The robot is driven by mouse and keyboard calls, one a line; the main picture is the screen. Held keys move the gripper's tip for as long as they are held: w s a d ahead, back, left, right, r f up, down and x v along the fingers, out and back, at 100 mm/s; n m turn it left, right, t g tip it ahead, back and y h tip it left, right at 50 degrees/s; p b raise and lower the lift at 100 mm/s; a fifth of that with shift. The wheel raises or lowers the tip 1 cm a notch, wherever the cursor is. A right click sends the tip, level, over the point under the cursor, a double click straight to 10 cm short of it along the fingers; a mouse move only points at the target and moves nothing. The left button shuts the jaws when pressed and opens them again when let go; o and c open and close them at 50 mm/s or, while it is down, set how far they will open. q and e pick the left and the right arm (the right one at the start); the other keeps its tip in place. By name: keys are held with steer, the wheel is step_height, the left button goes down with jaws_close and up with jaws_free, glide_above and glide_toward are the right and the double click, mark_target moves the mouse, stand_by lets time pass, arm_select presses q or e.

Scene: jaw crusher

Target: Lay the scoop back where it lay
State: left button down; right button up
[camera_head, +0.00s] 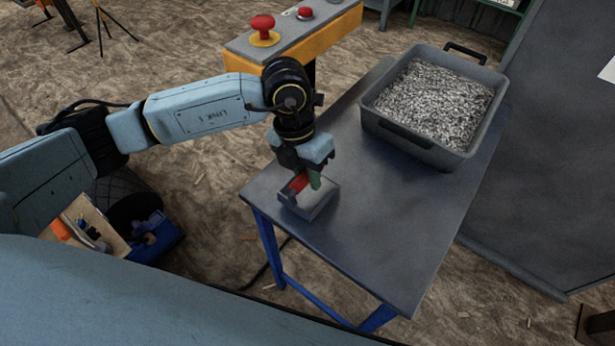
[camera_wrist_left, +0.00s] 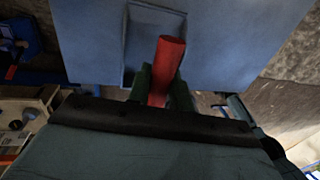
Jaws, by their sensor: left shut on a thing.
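The scoop (camera_head: 322,203) is a grey metal pan with a red handle, at the near left corner of the dark grey table (camera_head: 390,230). My left gripper (camera_head: 308,180) is shut on the scoop's red handle. The red handle (camera_wrist_left: 168,62) also shows in the left wrist view, between the green fingers of my left gripper (camera_wrist_left: 160,88). The scoop's pan (camera_wrist_left: 150,35) shows beyond it. The pan is on or just above the table top; I cannot tell if it touches. My right gripper is not in view.
A grey bin (camera_head: 430,150) full of grey crushed stone stands at the table's far end. An orange control box (camera_head: 290,38) with red buttons stands behind the arm. The table's middle and near right are clear. A large dark panel (camera_head: 560,150) stands at the right.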

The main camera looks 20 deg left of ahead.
arm_select(q)
steer(key=shift+f, duration=0.6)
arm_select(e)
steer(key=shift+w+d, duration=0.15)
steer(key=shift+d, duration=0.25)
arm_select(q)
steer(key=shift+f, duration=0.1)
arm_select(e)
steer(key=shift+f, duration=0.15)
arm_select(q)
steer(key=c, duration=1.3)
jaws_free()
steer(key=shift+o, duration=0.2)
